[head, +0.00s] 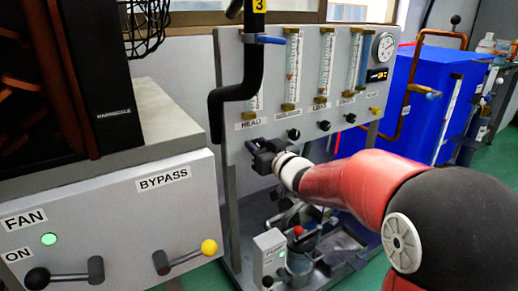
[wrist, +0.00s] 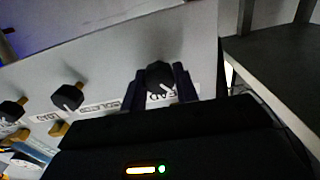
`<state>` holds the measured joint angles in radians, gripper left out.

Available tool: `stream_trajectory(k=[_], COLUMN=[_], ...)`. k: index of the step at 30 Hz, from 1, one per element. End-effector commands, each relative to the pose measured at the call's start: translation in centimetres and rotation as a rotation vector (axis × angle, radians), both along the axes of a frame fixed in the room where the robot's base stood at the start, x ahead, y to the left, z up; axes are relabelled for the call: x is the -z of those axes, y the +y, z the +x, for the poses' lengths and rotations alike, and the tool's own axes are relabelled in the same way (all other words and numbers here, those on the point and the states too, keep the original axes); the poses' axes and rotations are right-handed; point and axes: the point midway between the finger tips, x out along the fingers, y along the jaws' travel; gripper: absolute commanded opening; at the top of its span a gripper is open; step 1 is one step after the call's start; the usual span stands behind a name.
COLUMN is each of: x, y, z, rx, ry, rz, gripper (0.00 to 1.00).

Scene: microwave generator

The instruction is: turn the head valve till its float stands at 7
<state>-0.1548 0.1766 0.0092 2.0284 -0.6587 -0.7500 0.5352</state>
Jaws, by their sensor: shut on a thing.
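The grey panel (head: 233,70) carries several glass flow tubes with black valve knobs below them. The HEAD label (head: 252,123) is at its left end. The HEAD tube (head: 255,102) is mostly hidden behind a black pipe, and I cannot read its float. My gripper (head: 262,153) is at the panel just below the HEAD label. In the wrist view, the black head valve knob (wrist: 159,77), with a white pointer line, sits between the two fingers of my gripper (wrist: 161,84). The fingers are shut on it.
A black bent pipe (head: 252,60) hangs in front of the panel's left part. Neighbouring knobs (head: 293,134) stand to the right. A grey box (head: 110,215) with FAN and BYPASS levers is at the left. A blue tank (head: 415,105) stands behind at the right.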

Motion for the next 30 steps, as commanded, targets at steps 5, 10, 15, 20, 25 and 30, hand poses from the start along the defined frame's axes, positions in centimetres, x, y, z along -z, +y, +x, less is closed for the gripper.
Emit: stream_trajectory(k=[5, 10, 15, 20, 25, 30], x=[0.1, 0.0, 0.0, -0.1, -0.1, -0.1], y=[0.0, 0.0, 0.0, -0.7, -2.3, -3.7], z=[0.0, 0.0, 0.0, -0.9, -3.3, -5.4], rx=[0.001, 0.001, 0.000, 0.002, 0.003, 0.002], ry=[0.002, 0.003, 0.003, 0.002, 0.001, 0.001], rz=[0.000, 0.001, 0.001, 0.001, 0.000, -0.001], gripper=[0.39, 0.52, 0.52, 0.52, 0.52, 0.52])
